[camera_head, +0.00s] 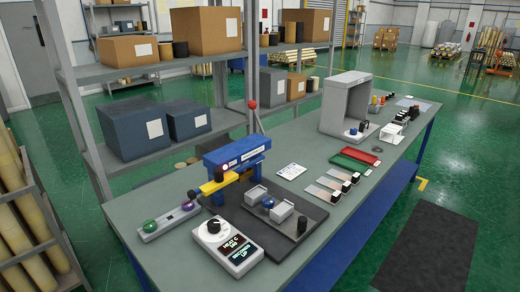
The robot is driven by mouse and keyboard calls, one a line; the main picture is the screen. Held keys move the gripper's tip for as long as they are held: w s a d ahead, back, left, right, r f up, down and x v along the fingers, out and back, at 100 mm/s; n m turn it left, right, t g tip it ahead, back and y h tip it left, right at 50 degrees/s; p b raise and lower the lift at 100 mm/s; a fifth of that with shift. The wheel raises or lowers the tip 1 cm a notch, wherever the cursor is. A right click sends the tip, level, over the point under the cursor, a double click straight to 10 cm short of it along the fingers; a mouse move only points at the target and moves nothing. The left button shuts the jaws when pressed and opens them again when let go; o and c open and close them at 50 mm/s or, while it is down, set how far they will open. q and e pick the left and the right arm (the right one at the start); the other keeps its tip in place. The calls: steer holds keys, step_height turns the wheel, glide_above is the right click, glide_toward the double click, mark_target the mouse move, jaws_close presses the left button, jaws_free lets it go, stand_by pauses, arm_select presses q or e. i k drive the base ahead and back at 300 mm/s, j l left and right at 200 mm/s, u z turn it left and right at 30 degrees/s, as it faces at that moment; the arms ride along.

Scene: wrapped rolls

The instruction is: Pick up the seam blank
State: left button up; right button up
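I cannot tell for sure which item is the seam blank. Several flat pale strips with dark blocks at their ends (333,187) lie side by side on the grey workbench (150,205), right of its middle. A blue press (236,152) with a red-knobbed lever and a yellow bar stands nearer, on the left. In front of it a dark plate (285,237) carries pale metal blocks, a blue ball-shaped part (268,203) and a black cylinder (301,223). Neither of my grippers is in view.
A control box (228,247) with a dial and a display sits at the bench's near edge. A strip with green and purple buttons (169,220) is left of it. Red and green trays (355,158) and a grey open housing (345,104) stand farther back. Shelves with boxes (131,127) rise behind.

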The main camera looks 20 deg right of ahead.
mark_target(344, 190)
steer(key=z, duration=1.35)
